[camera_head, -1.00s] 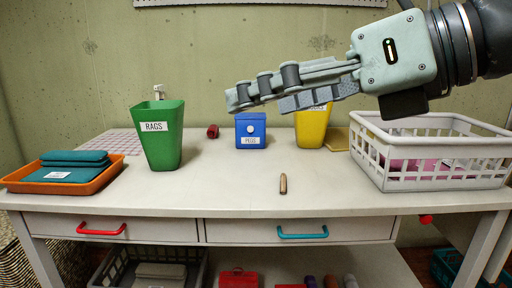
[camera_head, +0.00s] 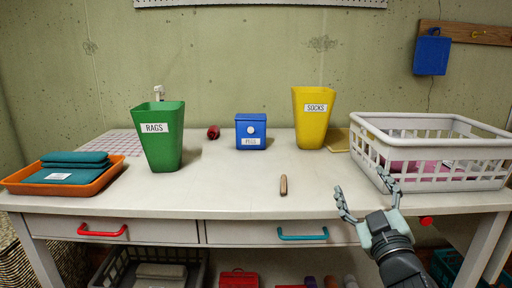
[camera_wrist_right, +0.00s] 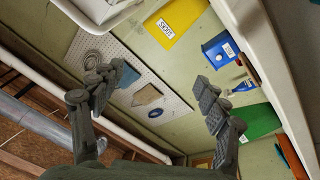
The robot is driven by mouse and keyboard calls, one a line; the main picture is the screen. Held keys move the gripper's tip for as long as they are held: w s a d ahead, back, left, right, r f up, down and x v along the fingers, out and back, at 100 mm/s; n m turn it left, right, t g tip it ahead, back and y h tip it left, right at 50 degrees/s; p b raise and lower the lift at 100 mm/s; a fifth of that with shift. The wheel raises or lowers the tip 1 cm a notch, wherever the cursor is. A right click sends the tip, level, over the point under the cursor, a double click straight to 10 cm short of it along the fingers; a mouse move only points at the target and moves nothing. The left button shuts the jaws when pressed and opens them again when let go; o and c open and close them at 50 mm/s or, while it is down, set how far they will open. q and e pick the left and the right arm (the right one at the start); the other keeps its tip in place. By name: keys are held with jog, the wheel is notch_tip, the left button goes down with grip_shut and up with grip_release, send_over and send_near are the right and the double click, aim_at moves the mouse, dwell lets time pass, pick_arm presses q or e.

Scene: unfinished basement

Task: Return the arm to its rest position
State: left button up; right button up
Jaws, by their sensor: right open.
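My right gripper (camera_head: 366,198) is open and empty at the front right edge of the table, its fingers spread and pointing up. It is just in front of the white laundry basket (camera_head: 430,184), lower left of it in the head view. In the right wrist view the two fingers (camera_wrist_right: 158,98) stand wide apart with nothing between them. My left arm and gripper do not show in either view.
On the white table (camera_head: 235,190) stand a green RAGS bin (camera_head: 160,150), a blue PEGS box (camera_head: 251,140), a yellow SOCKS bin (camera_head: 312,125) and an orange tray (camera_head: 22,186). A small brown peg (camera_head: 283,185) lies near the front edge.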

jog(key=s+d+f+m+g+h, duration=0.1)
jog(key=s+d+f+g, duration=0.15)
jog(key=f, duration=0.75)
jog(key=s+d+f+m+g+h, duration=0.15)
jog(key=s+f+g, duration=0.25)
jog(key=f, duration=0.5)
jog(key=s+d+f+m+g, duration=0.2)
jog(key=s+f+g, duration=0.2)
jog(key=f, duration=0.6)
jog(key=s+a+f+g+y, duration=0.1)
jog(key=s+f+g, duration=0.6)
jog(key=s+f, duration=0.9)
jog(key=s+m, duration=0.1)
jog(key=s, duration=0.2)
jog(key=shift+s+a, duration=0.3)
jog(key=shift+a, duration=0.1)
